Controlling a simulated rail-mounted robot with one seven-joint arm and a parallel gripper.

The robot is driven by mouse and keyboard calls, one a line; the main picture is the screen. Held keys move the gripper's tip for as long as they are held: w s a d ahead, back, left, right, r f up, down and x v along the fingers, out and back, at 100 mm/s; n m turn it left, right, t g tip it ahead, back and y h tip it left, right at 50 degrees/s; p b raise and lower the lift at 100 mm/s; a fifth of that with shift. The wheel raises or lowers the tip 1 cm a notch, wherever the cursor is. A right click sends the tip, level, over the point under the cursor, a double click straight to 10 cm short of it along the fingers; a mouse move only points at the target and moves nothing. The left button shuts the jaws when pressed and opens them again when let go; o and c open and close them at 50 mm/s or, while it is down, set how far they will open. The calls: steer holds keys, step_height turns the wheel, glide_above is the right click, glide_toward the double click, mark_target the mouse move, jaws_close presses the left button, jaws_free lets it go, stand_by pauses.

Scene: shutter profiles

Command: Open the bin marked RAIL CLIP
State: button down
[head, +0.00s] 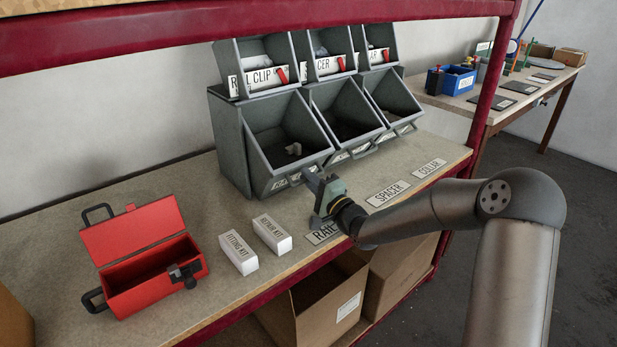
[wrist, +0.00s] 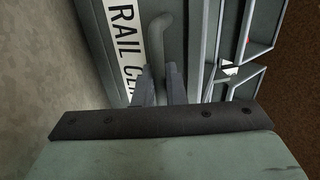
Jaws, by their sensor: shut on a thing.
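My gripper (head: 314,180) is at the front of this bin. In the wrist view its fingers (wrist: 160,88) are shut on the bin's curved grey handle (wrist: 165,38), beside the label.
A red open toolbox (head: 150,285) and two white boxes, FITTING KIT (head: 238,252) and REPAIR KIT (head: 272,235), stand left on the bench. Label plates lie along the front edge, including SPACER (head: 388,193) and COLLAR (head: 429,168). A red beam (head: 150,32) crosses above.

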steer(key=c, duration=1.6)
jaws_free()
steer(key=shift+r, duration=0.1)
steer(key=v, duration=1.7)
steer(key=shift+s+d, duration=0.1)
steer(key=shift+d, duration=0.05)
steer(key=shift+p, duration=0.3)
